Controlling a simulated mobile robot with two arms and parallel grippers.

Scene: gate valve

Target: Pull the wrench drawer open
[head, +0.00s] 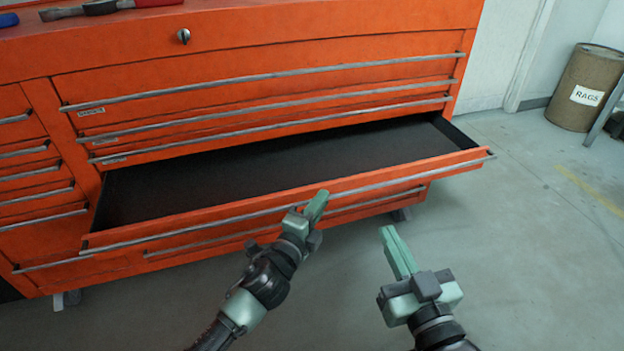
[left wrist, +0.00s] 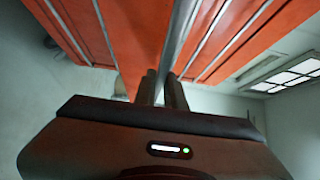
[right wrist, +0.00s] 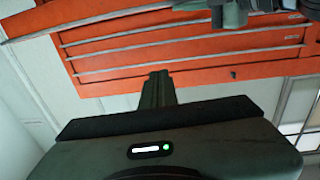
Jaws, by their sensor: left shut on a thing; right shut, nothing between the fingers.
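In the head view one drawer (head: 270,172) of the orange tool chest stands pulled far out, its black inside empty where I can see it. Its long grey bar handle (head: 400,180) runs along the orange front. My left gripper (head: 318,200) is at this handle, near the middle of the front. In the left wrist view the left fingers (left wrist: 163,80) are shut on the handle (left wrist: 180,40). My right gripper (head: 392,238) is shut and empty, in front of the drawer and apart from it; it also shows in the right wrist view (right wrist: 158,80). The drawer labels are too small to read.
Closed drawers lie above the open one, with a column of smaller drawers (head: 30,155) at left. Tools with red and blue handles lie on the chest top (head: 300,17). A brown barrel marked RAGS (head: 585,88) stands at the back right. The floor (head: 530,250) at right is clear.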

